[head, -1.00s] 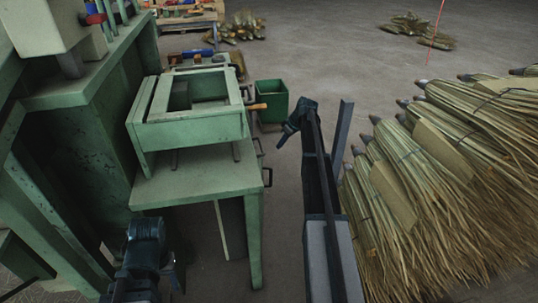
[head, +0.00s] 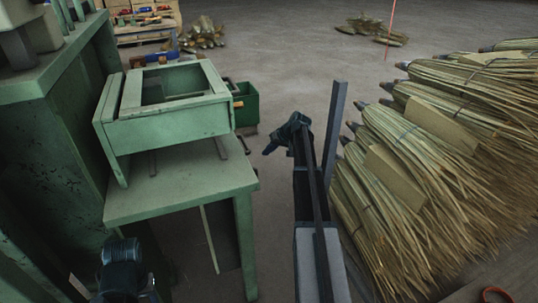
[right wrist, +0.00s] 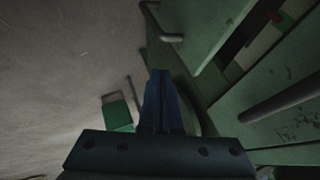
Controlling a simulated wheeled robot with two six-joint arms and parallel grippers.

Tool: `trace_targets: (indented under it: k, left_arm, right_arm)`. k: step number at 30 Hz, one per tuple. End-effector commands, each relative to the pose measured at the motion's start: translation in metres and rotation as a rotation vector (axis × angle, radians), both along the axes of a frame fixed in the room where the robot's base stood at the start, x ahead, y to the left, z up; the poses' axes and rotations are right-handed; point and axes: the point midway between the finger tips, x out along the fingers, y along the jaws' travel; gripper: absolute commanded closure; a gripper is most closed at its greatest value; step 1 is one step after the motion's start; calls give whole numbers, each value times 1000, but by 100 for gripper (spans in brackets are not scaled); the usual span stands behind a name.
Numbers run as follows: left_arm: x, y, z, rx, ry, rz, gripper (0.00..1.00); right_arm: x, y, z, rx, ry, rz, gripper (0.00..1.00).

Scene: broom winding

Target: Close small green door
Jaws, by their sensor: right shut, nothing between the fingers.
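A green panel (right wrist: 205,22) with a bent metal handle (right wrist: 160,25) shows at the top of the right wrist view. It looks like the small green door, but I cannot tell how far open it stands. In the head view a green workbench (head: 185,190) carries a green frame box (head: 165,122); the door cannot be made out clearly there. My right gripper (head: 268,150) hangs right of the bench, pointing down-left. In the right wrist view its blue fingers (right wrist: 160,90) are together and empty, below the handle and apart from it in the picture. My left gripper's fingers do not show.
A tall green machine (head: 60,130) stands left of the bench. A green bin (head: 246,104) stands on the floor behind it, also in the right wrist view (right wrist: 117,113). Broom bundles (head: 420,150) crowd the right. Open floor (head: 290,60) lies beyond.

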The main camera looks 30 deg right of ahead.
Motion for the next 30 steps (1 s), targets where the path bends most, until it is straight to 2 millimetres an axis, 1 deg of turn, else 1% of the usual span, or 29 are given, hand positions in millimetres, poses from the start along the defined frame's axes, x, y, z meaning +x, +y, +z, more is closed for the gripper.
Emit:
trace_targets:
  k: [1,6,10,12,15,18,24,30]
  left_arm:
    - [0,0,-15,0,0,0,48]
    - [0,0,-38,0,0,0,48]
    - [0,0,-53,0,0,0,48]
    - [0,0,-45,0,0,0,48]
    - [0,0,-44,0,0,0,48]
    - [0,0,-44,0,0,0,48]
    - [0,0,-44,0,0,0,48]
    - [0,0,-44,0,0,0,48]
  right_arm:
    - [7,2,-15,0,1,1,100]
    - [23,9,-38,-2,0,1,100]
    - [34,14,-53,-1,0,2,100]
    - [37,26,-45,-1,0,3,100]
    - [43,37,-44,-1,0,3,100]
    - [47,44,-44,-1,0,1,100]
    - [49,49,-44,-1,0,1,100]
    - [50,49,-44,-1,0,1,100]
